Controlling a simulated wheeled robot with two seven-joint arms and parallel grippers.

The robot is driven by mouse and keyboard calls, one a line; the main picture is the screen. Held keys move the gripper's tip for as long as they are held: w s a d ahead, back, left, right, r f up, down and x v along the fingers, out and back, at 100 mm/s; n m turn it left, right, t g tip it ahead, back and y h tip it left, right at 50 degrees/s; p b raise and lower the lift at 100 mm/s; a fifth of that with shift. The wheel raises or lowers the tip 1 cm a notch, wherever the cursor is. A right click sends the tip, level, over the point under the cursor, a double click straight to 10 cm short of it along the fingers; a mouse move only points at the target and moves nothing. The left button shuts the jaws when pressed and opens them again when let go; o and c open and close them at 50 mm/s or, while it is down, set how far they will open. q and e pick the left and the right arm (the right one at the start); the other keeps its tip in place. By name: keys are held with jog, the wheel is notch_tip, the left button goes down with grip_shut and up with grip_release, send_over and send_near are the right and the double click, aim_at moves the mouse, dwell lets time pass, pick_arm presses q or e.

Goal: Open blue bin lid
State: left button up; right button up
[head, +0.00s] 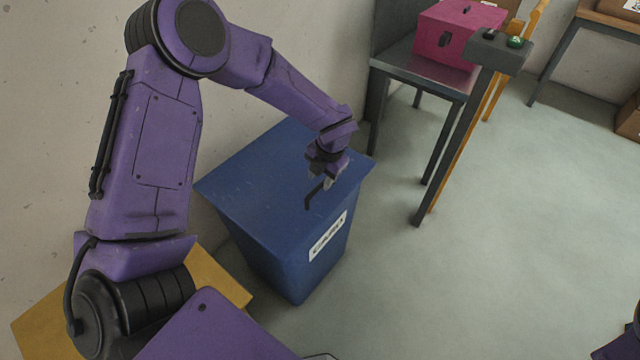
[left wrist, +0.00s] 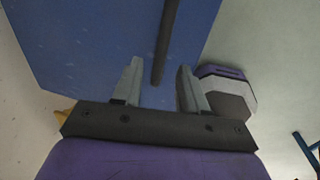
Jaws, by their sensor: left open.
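The blue bin (head: 295,255) stands on the floor against the wall, with a white label on its front. Its flat blue lid (head: 265,165) is closed on top. A black bar handle (head: 314,195) is on the lid near its front edge. My left gripper (head: 330,182) is at this handle, partly hiding it. In the left wrist view the open left gripper (left wrist: 156,88) has its two fingers on either side of the dark handle (left wrist: 165,45), with gaps to both. The blue lid (left wrist: 95,50) fills the area behind. My right gripper is not in view.
A grey table (head: 420,68) with a pink box (head: 458,32) stands behind the bin to the right. A post with a button panel (head: 500,52) stands in front of it. A yellow surface (head: 215,278) lies left of the bin. The floor (head: 480,260) to the right is clear.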

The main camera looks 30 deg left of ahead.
aim_at(319, 187)
pick_arm(q)
jog(key=f, duration=0.3)
jog(key=shift+a+f, duration=0.2)
jog(key=shift+a, duration=0.1)
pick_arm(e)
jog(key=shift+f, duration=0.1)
